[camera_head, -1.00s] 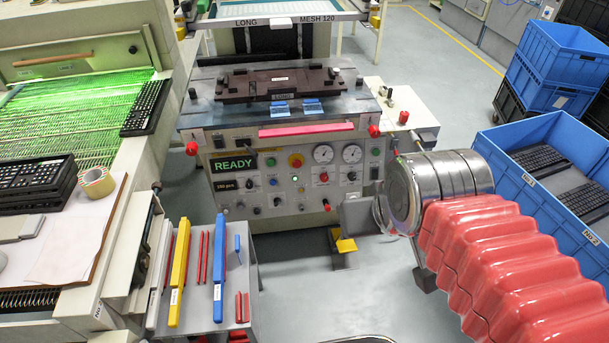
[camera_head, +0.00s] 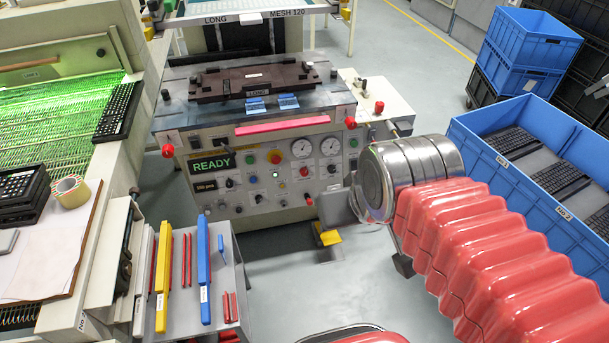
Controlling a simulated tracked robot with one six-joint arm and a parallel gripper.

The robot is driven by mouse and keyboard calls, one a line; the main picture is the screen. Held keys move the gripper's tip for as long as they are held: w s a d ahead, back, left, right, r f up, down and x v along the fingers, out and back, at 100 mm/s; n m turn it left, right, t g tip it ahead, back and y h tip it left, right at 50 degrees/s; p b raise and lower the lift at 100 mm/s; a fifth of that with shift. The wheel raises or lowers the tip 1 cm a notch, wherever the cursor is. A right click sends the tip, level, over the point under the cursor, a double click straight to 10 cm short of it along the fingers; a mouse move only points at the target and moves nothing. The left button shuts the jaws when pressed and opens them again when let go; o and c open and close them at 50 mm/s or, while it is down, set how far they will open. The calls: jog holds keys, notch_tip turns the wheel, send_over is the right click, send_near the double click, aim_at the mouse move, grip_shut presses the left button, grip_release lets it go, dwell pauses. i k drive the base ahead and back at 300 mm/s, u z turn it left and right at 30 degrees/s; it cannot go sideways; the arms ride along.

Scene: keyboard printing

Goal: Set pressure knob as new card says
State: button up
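The printing machine's front panel (camera_head: 270,205) carries a green READY display (camera_head: 212,165), two round gauges, the left gauge (camera_head: 302,148) and the right gauge (camera_head: 331,146), and several knobs. A black knob (camera_head: 332,169) and a red knob (camera_head: 304,171) sit below the gauges. The knob labels are too small to read, so I cannot tell which is the pressure knob. No card with a readable setting shows. My gripper (camera_head: 336,207) is partly in view as a grey part beyond my metal wrist, close to the panel's lower right. Its fingers cannot be made out.
A yellow pedal (camera_head: 328,237) is on the floor by the machine. A grey side stand (camera_head: 215,318) with blue, yellow and red squeegees stands at front left. A large blue crate (camera_head: 500,190) is at right. Open floor (camera_head: 290,280) lies in front of the machine.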

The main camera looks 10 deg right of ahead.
aim_at(303, 171)
jog(key=k, duration=0.65)
jog(key=z, duration=0.35)
jog(key=i, duration=1.55)
jog(key=u, duration=0.35)
